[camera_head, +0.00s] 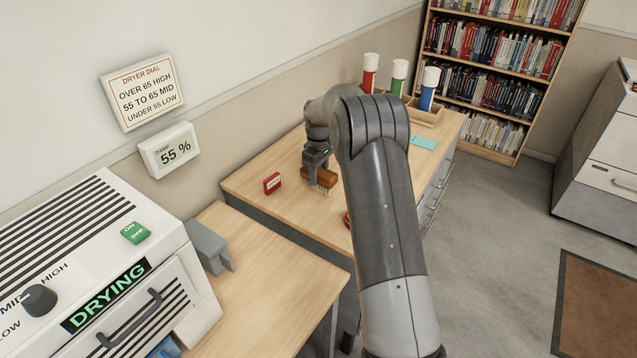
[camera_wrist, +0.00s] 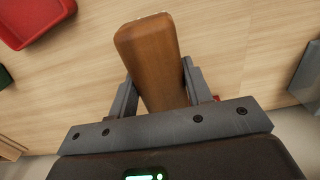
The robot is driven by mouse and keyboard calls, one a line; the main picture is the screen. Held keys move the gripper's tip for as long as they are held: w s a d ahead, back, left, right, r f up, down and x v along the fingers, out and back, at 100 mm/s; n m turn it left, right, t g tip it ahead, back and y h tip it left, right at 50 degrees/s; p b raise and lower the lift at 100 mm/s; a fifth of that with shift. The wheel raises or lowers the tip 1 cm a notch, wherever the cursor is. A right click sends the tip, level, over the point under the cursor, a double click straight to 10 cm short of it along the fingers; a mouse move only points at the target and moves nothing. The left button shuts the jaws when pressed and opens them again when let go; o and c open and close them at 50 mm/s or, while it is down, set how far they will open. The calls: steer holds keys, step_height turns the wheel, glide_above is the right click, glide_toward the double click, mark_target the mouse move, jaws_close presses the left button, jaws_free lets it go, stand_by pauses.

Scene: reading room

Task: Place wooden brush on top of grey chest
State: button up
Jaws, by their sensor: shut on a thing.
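My gripper (camera_head: 318,168) is shut on the wooden brush (camera_head: 322,177), over the wooden desk top. The brush has a brown wooden back and pale bristles pointing down; whether they touch the desk I cannot tell. In the wrist view the brush back (camera_wrist: 150,50) lies between both fingers and sticks out beyond them.
A small red block (camera_head: 272,183) stands left of the brush. Red, green and blue bottles (camera_head: 399,77) stand in a wooden tray behind my arm. A dryer (camera_head: 110,270) and grey bracket (camera_head: 209,246) are at left. A bookshelf (camera_head: 490,85) stands behind; open floor (camera_head: 500,230) lies right.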

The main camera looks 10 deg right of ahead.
steer(key=shift+w+a+f, duration=0.1)
steer(key=shift+a+f, duration=0.1)
steer(key=shift+f, duration=1.9)
steer(key=shift+f, duration=0.15)
steer(key=o, duration=1.1)
steer(key=shift+c, duration=0.2)
